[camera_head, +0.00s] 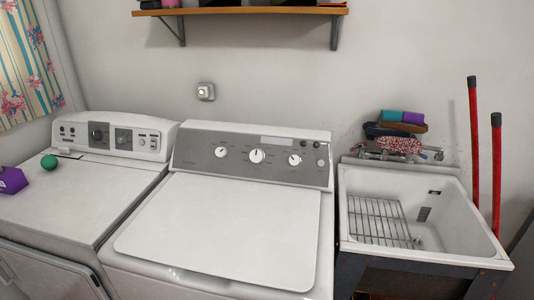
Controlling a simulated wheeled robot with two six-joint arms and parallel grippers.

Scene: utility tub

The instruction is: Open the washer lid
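The washer (115,279) is the white machine in the middle of the head view, with a grey control panel (256,156) and several white knobs at its back. Its lid (222,229) is a wide, pale, rounded panel that lies flat and shut on top. Nothing rests on the lid. The washer's lower front is cut off by the picture edge. Neither of my grippers shows in the head view.
A second white machine (75,200) stands at left, with a green ball (49,162) and a purple box (12,180) on top. A utility tub (455,225) with a wire rack (378,221) stands at right, beside red handles (474,140). A wooden shelf (240,11) hangs above.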

